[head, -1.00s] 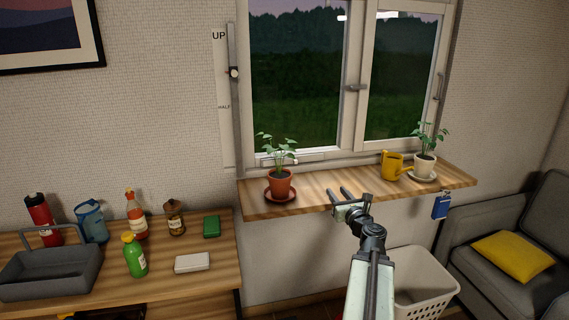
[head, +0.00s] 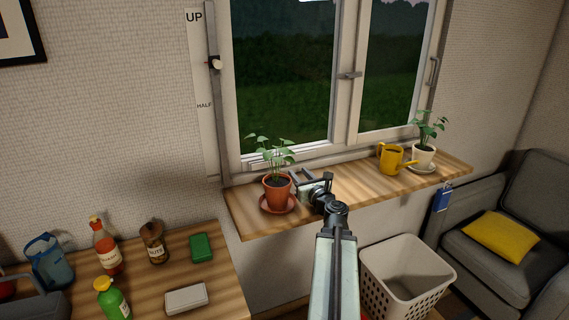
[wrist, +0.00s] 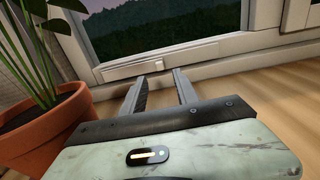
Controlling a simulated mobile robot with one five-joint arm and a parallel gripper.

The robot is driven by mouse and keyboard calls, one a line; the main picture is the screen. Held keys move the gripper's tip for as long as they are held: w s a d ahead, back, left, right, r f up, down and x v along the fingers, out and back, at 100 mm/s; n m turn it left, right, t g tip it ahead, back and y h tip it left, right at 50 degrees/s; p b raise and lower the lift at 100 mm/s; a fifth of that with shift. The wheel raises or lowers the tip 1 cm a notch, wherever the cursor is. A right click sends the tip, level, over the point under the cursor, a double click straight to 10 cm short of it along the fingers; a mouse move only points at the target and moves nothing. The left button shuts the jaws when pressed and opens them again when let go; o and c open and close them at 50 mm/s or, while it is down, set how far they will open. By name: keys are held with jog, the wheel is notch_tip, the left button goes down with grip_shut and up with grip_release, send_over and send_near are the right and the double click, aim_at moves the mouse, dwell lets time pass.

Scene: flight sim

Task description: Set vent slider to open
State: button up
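The vent slider is a pale strip with a small light knob (wrist: 158,63) on the lower frame of the window, seen in the wrist view. The knob sits near the middle of the strip. In the head view the strip (head: 258,158) is partly hidden by the plant's leaves. My gripper (head: 304,179) is low over the wooden sill, just right of the terracotta pot. In the wrist view its two fingers (wrist: 158,80) are apart with nothing between them. They point towards the knob and appear short of it.
The potted plant (head: 278,193) stands close left of my gripper. A yellow watering can (head: 390,158) and a second plant (head: 424,156) stand on the sill's right end. A vertical rail with a knob (head: 215,64) and UP and HALF labels is left of the window.

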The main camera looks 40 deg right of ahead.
aim_at(288, 162)
jog(key=x, duration=0.8)
jog(key=shift+w, duration=0.1)
jog(key=shift+a, duration=0.1)
jog(key=shift+c, duration=0.3)
grip_shut()
dwell(0.9)
